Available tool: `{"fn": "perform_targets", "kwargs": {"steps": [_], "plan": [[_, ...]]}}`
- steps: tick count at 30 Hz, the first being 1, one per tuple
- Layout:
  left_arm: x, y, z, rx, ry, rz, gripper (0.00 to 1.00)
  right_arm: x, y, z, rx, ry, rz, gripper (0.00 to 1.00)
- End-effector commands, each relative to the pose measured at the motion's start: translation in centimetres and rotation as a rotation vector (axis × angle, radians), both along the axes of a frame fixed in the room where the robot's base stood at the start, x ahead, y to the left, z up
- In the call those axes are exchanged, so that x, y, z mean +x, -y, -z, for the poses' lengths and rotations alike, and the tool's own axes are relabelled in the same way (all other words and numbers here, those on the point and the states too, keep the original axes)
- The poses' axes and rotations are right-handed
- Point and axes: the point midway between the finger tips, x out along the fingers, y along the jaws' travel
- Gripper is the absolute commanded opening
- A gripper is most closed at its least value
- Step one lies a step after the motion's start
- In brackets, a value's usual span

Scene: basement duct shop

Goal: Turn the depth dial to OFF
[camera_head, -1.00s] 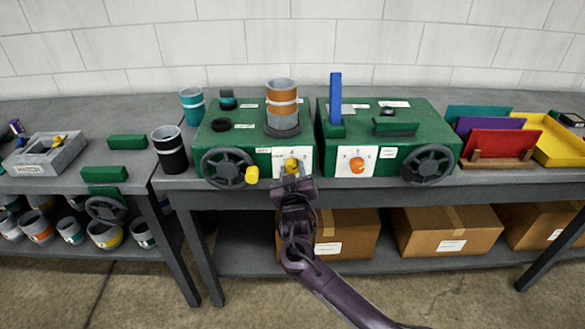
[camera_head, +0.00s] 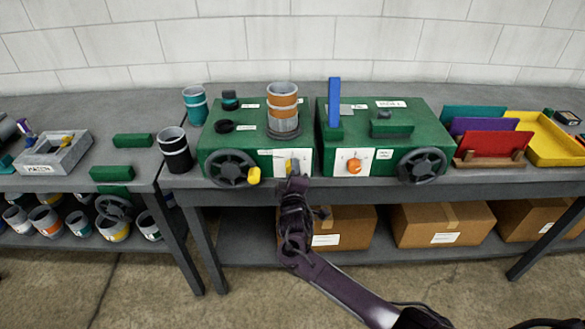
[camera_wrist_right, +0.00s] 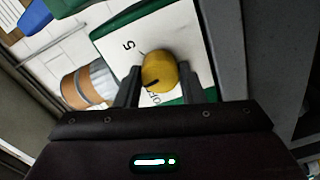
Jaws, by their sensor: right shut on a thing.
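A yellow dial (camera_head: 291,165) sits on a white marked plate on the front of the left green machine (camera_head: 215,160). In the right wrist view the yellow dial (camera_wrist_right: 158,70) has a dark pointer mark, and a "5" shows on the plate (camera_wrist_right: 118,52). Other lettering is partly hidden. My right gripper (camera_head: 294,174) is shut on the yellow dial, one finger on each side of it in the wrist view (camera_wrist_right: 160,86). Which dial is labelled depth is unreadable. My left gripper is out of view.
A black handwheel with a yellow handle (camera_head: 230,168) is just left of the yellow dial. Another handwheel (camera_head: 421,165) is on the right machine. An orange-striped cylinder (camera_head: 282,102) stands on the left machine. Cardboard boxes (camera_head: 442,223) lie on the shelf below.

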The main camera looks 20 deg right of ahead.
Motion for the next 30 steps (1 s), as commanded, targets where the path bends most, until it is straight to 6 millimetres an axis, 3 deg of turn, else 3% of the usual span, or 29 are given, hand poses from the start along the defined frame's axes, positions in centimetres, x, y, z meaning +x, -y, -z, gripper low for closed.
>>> {"fn": "perform_targets", "kwargs": {"steps": [18, 30], "plan": [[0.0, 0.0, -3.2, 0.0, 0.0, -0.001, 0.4, 0.0, 0.0, -0.1, -0.556, -0.162, -0.001, 0.13], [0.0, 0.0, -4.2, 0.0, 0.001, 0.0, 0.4, 0.0, 0.0, 0.0, -0.798, -0.232, 0.0, 0.13]]}}
